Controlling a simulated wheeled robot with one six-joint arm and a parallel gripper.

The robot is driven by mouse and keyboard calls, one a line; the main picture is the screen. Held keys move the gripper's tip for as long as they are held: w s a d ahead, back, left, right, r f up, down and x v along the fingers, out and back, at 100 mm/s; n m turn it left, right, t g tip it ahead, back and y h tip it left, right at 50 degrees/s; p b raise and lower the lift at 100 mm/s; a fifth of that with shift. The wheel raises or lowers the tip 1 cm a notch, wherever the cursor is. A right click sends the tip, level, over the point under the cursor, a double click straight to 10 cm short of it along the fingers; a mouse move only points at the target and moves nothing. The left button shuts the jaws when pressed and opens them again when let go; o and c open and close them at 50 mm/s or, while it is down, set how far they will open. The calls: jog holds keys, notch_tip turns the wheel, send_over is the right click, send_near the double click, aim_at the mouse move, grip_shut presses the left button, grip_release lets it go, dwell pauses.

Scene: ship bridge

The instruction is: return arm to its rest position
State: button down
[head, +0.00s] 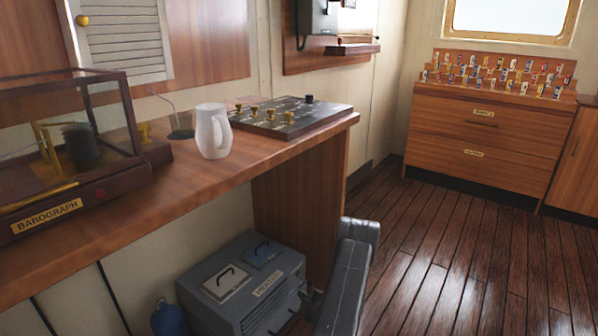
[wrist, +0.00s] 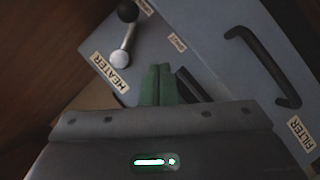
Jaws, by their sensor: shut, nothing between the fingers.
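My gripper (wrist: 159,72) shows in the wrist view with its green fingers together and nothing between them. It is over the grey-blue heater (wrist: 195,60), close to a label reading HEATER and a lever (wrist: 128,35) with a black knob. I cannot tell whether the fingers touch the surface. In the head view the heater box (head: 235,300) stands under the desk, and my dark grey arm (head: 350,275) reaches down beside its right side. The gripper itself is hidden there.
The wooden desk (head: 205,180) overhangs the heater and carries a barograph (head: 70,160), a white jug (head: 212,130) and a panel with brass knobs (head: 290,118). A blue object (head: 170,318) stands left of the heater. A black handle (wrist: 262,65) sticks up from the heater. Floor at right is clear.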

jog(key=s+d+r+p, duration=0.2)
jog(key=s+r+p, duration=0.2)
jog(key=s, duration=0.5)
jog(key=shift+s+d+r, duration=0.25)
jog(key=shift+d+r, duration=0.1)
jog(key=shift+d, duration=0.05)
